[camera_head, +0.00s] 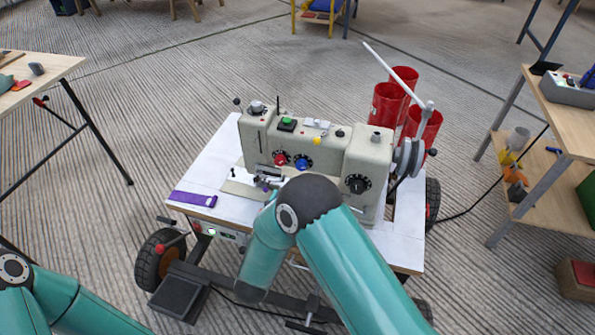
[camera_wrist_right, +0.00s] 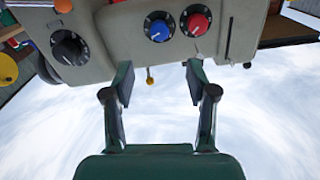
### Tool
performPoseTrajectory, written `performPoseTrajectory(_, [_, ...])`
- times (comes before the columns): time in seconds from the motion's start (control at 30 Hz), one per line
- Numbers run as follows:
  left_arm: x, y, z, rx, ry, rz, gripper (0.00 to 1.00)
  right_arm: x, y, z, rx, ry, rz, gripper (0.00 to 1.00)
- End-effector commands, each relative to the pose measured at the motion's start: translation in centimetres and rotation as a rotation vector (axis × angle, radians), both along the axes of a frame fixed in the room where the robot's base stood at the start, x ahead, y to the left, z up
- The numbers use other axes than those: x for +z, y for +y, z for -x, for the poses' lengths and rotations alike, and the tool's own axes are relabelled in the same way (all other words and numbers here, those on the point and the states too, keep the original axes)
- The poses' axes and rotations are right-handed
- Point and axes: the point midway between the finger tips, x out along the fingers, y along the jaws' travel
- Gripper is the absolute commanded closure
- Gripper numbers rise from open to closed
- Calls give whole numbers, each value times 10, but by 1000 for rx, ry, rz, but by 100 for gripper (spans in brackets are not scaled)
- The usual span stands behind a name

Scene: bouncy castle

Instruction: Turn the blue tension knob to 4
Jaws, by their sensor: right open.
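The blue tension knob (camera_head: 303,162) sits on the front of the cream sewing machine (camera_head: 376,152), just right of a red knob (camera_head: 280,159). In the right wrist view the blue knob (camera_wrist_right: 159,30) has a black dial ring with pale marks, too small to read. My right gripper (camera_wrist_right: 160,80) is open and empty. Its fingers point toward the machine front, apart from the knob, which lies beyond and roughly between the fingertips. In the head view my right arm hides most of this gripper. My left arm shows at the lower left, its gripper out of frame.
Red cylinders (camera_head: 388,104) stand behind the machine. A purple strip (camera_head: 193,199) lies on the white wheeled table (camera_head: 213,160).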

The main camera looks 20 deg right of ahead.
Motion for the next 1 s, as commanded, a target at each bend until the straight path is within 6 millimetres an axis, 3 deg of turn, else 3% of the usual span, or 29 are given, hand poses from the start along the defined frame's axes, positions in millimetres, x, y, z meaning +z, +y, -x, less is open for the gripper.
performPoseTrajectory(0.3, [-7, 0, 0, 0, 0, 0, 60, -1, -41, -58, -4, -2, -2, 43])
performPoseTrajectory(0.5, [-9, 0, 0, 0, 0, 0, 60, -1, -57, -83, -2, -1, -2, 43])
performPoseTrajectory(0.97, [-10, 0, 0, 0, 0, 0, 60, 0, -64, -95, 2, 1, 0, 43])
performPoseTrajectory(1.0, [-10, 0, 0, 0, 0, 0, 60, 0, -64, -95, 2, 1, 0, 46])
